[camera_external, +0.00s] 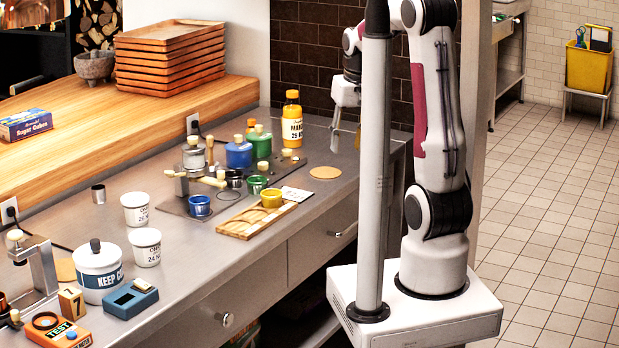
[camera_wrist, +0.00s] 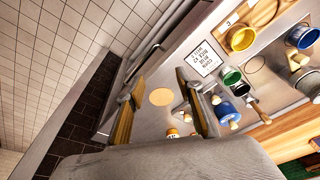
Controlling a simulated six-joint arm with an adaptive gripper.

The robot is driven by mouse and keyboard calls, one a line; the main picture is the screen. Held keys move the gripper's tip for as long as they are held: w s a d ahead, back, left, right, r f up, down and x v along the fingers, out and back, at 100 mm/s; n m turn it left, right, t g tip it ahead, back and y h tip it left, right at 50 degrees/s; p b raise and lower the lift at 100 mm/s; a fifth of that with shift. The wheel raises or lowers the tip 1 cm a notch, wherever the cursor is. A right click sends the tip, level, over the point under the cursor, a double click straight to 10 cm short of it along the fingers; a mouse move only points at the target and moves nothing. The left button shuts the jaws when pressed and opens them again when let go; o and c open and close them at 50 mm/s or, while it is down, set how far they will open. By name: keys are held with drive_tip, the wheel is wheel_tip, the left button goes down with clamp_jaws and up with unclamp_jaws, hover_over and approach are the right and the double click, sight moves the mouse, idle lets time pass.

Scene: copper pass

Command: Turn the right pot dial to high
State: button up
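I cannot pick out a marked pot dial in either view. Small pots stand around a metal plate on the steel counter: a blue one (camera_external: 200,205), a green one (camera_external: 257,184) and a yellow one (camera_external: 271,198) on a wooden board. The yellow pot (camera_wrist: 241,38), green pot (camera_wrist: 231,76) and blue pot (camera_wrist: 302,37) show at the upper right of the wrist view. My gripper (camera_external: 346,129) is above the counter's far right end, apart from the pots. In the wrist view its fingers (camera_wrist: 161,77) are spread, with nothing between them.
A printed card (camera_external: 297,194) lies beside the yellow pot. A tan disc (camera_external: 325,172) lies on bare counter. A lidded white pot (camera_external: 100,275) and blue box (camera_external: 130,300) are at front left.

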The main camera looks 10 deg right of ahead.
drive_tip(key=shift+s+d+r, duration=0.1)
drive_tip(key=shift+s, duration=0.3)
drive_tip(key=shift+n+y, duration=0.4)
drive_tip(key=shift+n, duration=0.5)
drive_tip(key=w+a+f, duration=0.1)
drive_tip(key=w+f, duration=0.1)
drive_tip(key=w, duration=0.3)
drive_tip(key=w+a+f, duration=0.2)
drive_tip(key=w, duration=0.4)
drive_tip(key=w+a+f, duration=0.2)
drive_tip(key=w, duration=0.4)
drive_tip(key=shift+a+f, duration=0.1)
drive_tip(key=shift+a, duration=0.1)
drive_tip(key=w+a+r+n+t, duration=0.1)
drive_tip(key=w+a+r+n, duration=0.1)
drive_tip(key=w, duration=0.5)
drive_tip(key=shift+a+r+n+t+y, duration=0.3)
drive_tip(key=shift+r+t+y, duration=0.1)
drive_tip(key=shift+r, duration=0.25)
